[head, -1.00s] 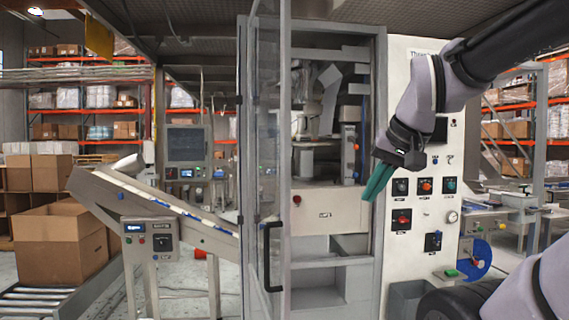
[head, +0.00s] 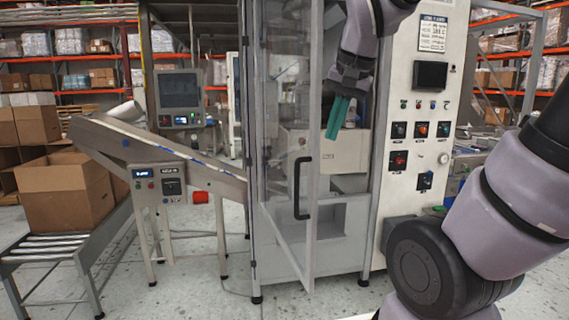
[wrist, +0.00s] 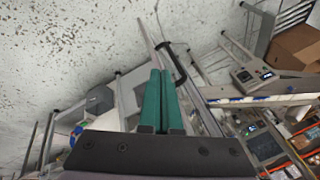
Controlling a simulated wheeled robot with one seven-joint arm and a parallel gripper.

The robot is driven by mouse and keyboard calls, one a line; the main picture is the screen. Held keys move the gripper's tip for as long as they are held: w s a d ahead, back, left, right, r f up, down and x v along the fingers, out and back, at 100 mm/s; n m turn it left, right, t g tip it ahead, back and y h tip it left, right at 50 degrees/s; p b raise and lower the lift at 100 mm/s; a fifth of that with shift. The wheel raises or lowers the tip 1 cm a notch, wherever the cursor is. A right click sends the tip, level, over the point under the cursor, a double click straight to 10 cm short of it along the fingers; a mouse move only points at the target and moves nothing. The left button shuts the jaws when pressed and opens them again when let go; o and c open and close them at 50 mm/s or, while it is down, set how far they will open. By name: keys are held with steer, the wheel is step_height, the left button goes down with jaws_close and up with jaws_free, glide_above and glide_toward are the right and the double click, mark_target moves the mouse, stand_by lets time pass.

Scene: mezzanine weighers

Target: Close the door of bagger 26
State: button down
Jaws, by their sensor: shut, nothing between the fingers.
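The bagger is a tall grey cabinet, and its number cannot be read. Its clear-panelled door (head: 285,130) stands open, hinged at the left and swung out toward me. A black bar handle (head: 302,188) is on the door near its free edge; a dark handle (wrist: 172,62) also shows in the wrist view. My gripper (head: 334,134) has green fingers, shut and empty, pointing down just right of the door's free edge and above handle height. In the wrist view the fingers (wrist: 160,74) lie close together, beside the door's edge. Whether they touch the door cannot be told.
A white control panel (head: 415,130) with buttons stands right of the cabinet opening. An inclined conveyor (head: 165,150) and a screen (head: 180,88) are at the left. A cardboard box (head: 65,190) sits on rollers. The speckled floor before the door is clear.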

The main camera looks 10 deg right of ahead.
steer(key=w+a+f+m+g+h, duration=0.3)
steer(key=w+a+f+m+h, duration=0.35)
steer(key=w+a, duration=0.7)
steer(key=w+d+f+m+y, duration=0.1)
steer(key=d+f, duration=0.5)
steer(key=f, duration=0.4)
steer(key=shift+w+d, duration=0.35)
steer(key=shift+w, duration=0.05)
steer(key=shift+f, duration=0.1)
